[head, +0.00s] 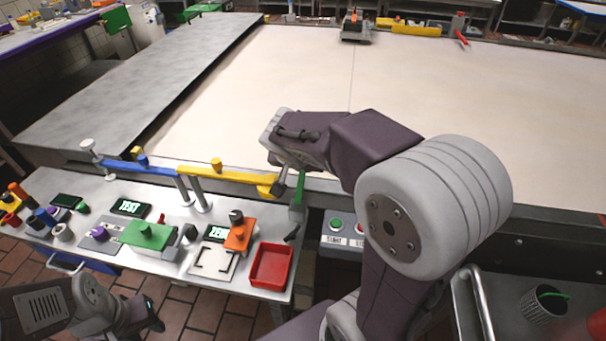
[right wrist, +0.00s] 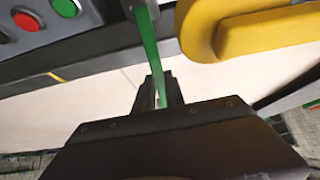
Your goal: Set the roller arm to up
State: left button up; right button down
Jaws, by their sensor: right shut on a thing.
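A green lever (head: 299,190) stands nearly upright at the front edge of the large pale belt, right of the yellow bar's end. My right gripper (right wrist: 160,92) is shut on this green lever (right wrist: 148,45), which runs between its fingers in the right wrist view. In the head view the right gripper's fingers are mostly hidden by my wrist. My left gripper (head: 150,318) is low at the left, apart from the bench, and its finger gap is not clear. I cannot tell for certain which part is called the roller arm.
The yellow bar (head: 235,178) lies close beside my right gripper, with a blue bar (head: 140,167) further left. A control box with a green button (head: 335,224) and a red button is below. A red tray (head: 271,266) and several small devices occupy the bench. The belt (head: 250,90) is mostly clear.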

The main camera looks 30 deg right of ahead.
dwell(0.3)
jog(key=c, duration=1.4)
grip_release()
jog(key=shift+r, duration=0.1)
jog(key=p+v, duration=0.1)
jog(key=v, duration=0.8)
jog(key=shift+a, duration=0.1)
